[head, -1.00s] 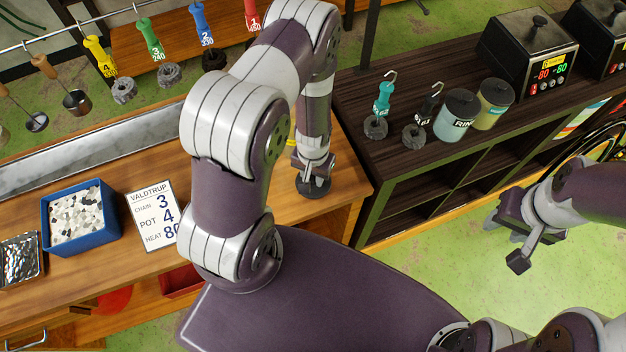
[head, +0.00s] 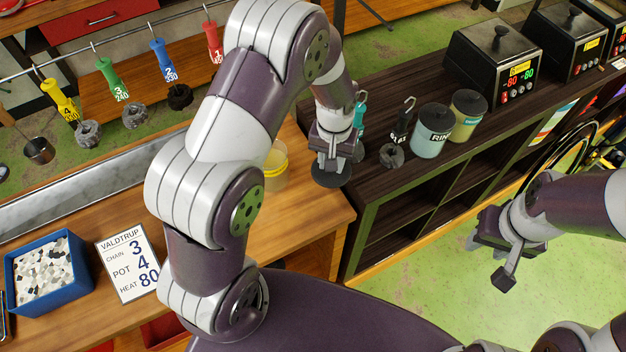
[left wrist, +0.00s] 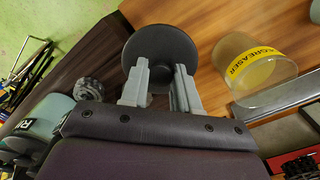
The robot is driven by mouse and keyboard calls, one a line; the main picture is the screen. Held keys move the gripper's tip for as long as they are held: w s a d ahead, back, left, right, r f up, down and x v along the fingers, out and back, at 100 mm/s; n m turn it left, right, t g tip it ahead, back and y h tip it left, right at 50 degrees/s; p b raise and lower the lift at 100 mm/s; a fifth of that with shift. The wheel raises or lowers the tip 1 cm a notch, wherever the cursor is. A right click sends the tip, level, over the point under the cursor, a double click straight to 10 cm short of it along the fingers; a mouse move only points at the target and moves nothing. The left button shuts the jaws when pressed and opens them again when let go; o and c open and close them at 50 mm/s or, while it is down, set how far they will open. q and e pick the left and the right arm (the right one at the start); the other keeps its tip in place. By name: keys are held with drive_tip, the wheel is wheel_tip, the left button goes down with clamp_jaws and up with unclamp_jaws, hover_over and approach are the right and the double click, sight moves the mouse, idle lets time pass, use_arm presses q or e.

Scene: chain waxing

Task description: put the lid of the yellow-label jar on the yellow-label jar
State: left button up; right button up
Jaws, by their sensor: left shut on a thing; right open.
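The yellow-label jar (head: 273,168) stands on the wooden bench, partly behind my left arm in the head view. In the left wrist view the jar (left wrist: 252,72) looks open, with a yellow band lettered like "degreaser". My left gripper (head: 331,166) is shut on a round dark lid (head: 332,181). In the left wrist view the lid (left wrist: 160,52) sits between the fingertips (left wrist: 160,90), apart from the jar. It is to the right of the jar in the head view. My right gripper (head: 488,260) is open and empty over the green floor.
A dark shelf unit (head: 400,190) holds a teal-label jar (head: 432,132), another lidded jar (head: 467,118), hanging tools and heater pots (head: 495,60). A blue bin (head: 45,272) and a sign card (head: 128,262) are on the bench. Colored tools hang from a rail behind.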

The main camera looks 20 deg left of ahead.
use_arm(q)
drive_tip(key=a+r+n+p, duration=0.2)
drive_tip(key=a+r+n, duration=0.15)
drive_tip(key=a, duration=0.45)
drive_tip(key=a+r+n+p, duration=0.2)
drive_tip(key=a+r+p, duration=0.15)
drive_tip(key=a, duration=0.45)
wheel_tip(320, 180, down, 6)
drive_tip(key=b, duration=0.6)
drive_tip(key=shift+s+d, duration=0.15)
drive_tip(key=shift+s, duration=0.3)
drive_tip(key=shift+n, duration=0.25)
drive_tip(key=o, duration=1.1)
drive_tip(key=shift+r, duration=0.15)
